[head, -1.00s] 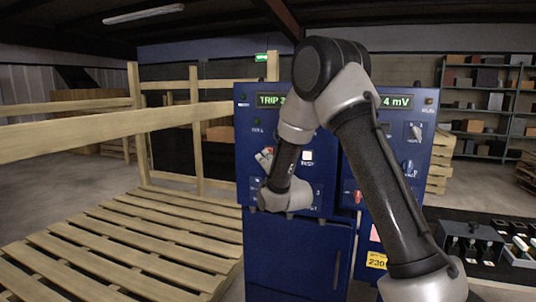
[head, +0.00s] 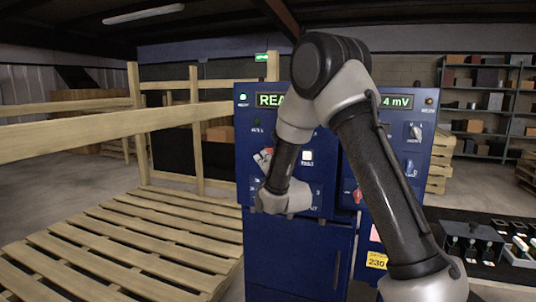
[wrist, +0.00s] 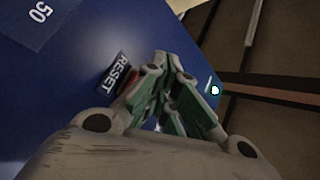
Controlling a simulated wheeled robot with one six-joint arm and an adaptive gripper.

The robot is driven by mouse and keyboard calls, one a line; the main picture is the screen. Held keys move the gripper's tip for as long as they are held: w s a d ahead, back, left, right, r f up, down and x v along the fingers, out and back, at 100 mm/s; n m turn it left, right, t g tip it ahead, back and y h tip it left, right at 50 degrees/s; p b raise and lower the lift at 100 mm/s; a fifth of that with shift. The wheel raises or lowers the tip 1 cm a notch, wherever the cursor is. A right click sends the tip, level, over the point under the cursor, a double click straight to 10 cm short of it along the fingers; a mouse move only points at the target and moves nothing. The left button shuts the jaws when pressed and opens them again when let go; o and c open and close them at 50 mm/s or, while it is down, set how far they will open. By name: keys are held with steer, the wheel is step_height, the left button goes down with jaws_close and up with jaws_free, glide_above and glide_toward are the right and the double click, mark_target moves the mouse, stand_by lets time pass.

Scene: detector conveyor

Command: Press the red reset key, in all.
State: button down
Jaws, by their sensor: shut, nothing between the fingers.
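In the wrist view a dark plate lettered RESET (wrist: 119,80) stands on the blue panel, left of my gripper (wrist: 165,68). A thin strip of red shows beside the plate. The red key itself is mostly hidden there. My gripper's green-and-grey fingers are shut and empty, close to the panel; I cannot tell whether they touch the key. In the head view my arm hides the gripper. The cabinet's left display (head: 270,100) reads "REA", the remainder hidden by my arm.
A wooden pallet (head: 130,250) with rails is at the left. A black bench (head: 480,225) with trays is at the right, shelves (head: 490,100) behind.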

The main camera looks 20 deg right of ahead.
stand_by(0.3)
steer(key=shift+s+a, duration=0.75)
steer(key=shift+s, duration=0.3)
steer(key=shift+s+a, duration=0.7)
steer(key=shift+s, duration=0.3)
